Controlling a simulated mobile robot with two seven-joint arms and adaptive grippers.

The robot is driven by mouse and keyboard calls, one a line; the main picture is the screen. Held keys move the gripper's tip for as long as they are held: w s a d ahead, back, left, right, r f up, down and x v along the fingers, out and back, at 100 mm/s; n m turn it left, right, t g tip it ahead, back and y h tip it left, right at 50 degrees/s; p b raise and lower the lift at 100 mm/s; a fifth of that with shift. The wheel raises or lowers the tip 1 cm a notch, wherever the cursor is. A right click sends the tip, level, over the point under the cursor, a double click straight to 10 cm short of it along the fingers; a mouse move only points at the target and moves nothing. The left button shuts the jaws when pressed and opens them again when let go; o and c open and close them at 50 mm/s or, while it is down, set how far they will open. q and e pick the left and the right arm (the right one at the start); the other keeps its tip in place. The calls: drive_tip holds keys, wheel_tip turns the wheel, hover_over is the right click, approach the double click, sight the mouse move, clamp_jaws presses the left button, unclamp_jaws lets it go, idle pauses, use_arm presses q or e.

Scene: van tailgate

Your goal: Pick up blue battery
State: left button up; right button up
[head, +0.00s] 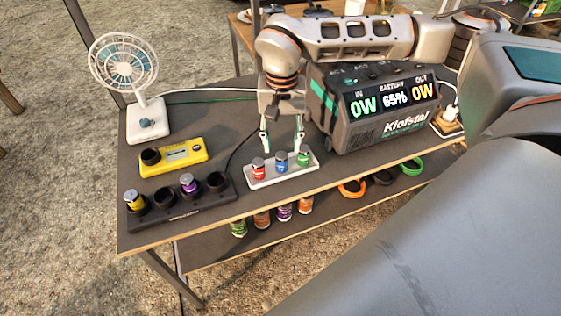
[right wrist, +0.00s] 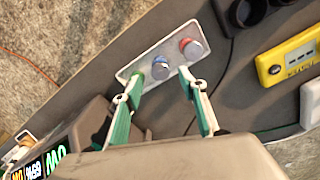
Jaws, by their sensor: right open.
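The blue battery (head: 281,162) stands upright in the middle of a small white tray (head: 256,184), between a red battery (head: 258,169) and a green battery (head: 303,158). My right gripper (head: 282,147) is open and points down over the tray, with its fingers apart on either side of the blue battery. In the right wrist view, the blue battery (right wrist: 161,70) shows between the open fingertips (right wrist: 160,79), with the red battery (right wrist: 191,48) beyond. The green battery is mostly hidden by a finger there. I cannot tell whether the fingers touch anything. My left gripper is not in view.
A power station (head: 372,110) stands close right of the tray. A black holder (head: 178,205) with batteries, a yellow tester (head: 173,157) and a white fan (head: 148,120) are to the left. Coloured rings (head: 352,188) and several cans (head: 262,219) are on the lower shelf.

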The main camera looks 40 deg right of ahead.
sight(282, 154)
wheel_tip(282, 154, down, 5)
drive_tip(key=shift+b, duration=0.5)
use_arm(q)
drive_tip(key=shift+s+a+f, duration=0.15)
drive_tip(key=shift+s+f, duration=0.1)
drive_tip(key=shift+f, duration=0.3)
use_arm(e)
drive_tip(key=shift+r, duration=0.1)
clamp_jaws()
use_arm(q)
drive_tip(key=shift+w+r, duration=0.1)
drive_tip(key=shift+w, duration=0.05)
use_arm(e)
drive_tip(key=shift+r, duration=0.1)
